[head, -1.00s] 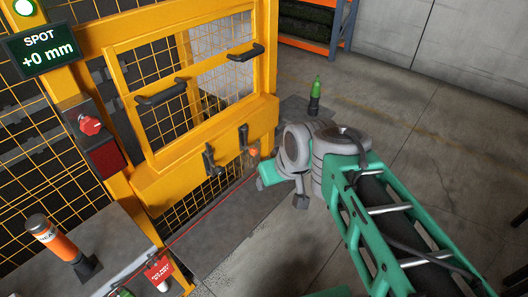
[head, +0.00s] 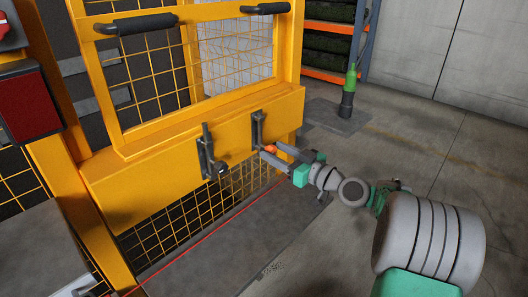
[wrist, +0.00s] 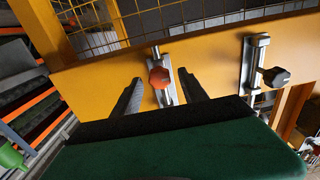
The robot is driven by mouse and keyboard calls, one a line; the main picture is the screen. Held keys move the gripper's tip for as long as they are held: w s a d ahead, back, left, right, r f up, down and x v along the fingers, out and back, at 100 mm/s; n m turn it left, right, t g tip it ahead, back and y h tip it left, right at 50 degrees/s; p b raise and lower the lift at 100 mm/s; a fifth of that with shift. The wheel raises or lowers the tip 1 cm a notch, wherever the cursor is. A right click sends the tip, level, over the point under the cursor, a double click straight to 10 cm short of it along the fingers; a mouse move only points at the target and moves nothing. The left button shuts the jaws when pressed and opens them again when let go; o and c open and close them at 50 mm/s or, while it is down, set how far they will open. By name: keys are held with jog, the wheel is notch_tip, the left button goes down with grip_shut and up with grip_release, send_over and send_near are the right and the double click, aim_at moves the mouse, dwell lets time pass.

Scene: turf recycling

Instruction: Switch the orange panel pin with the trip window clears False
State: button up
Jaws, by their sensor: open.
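The orange panel pin (head: 269,149) sits on the right-hand latch (head: 257,130) of the yellow panel (head: 150,172). In the wrist view the orange hexagonal knob (wrist: 159,77) shows between my fingertips, with its metal latch behind it. My gripper (head: 271,151) is open, its two fingers on either side of the knob; I cannot tell whether they touch it. A second latch (head: 206,150) with a dark knob (head: 222,168) is to the left in the head view. That dark knob is to the right in the wrist view (wrist: 277,77).
Black handles (head: 135,24) are on the yellow mesh window frame above. A red cable (head: 195,238) runs below the panel. A green-topped post (head: 349,90) stands behind on the right, near a rack (head: 330,55). Open floor lies right of the panel.

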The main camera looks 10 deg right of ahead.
aim_at(265, 147)
jog(key=x, duration=0.4)
jog(key=shift+w+a, duration=0.15)
jog(key=shift+w, duration=0.1)
jog(key=shift+c, duration=0.4)
grip_shut()
dwell(0.7)
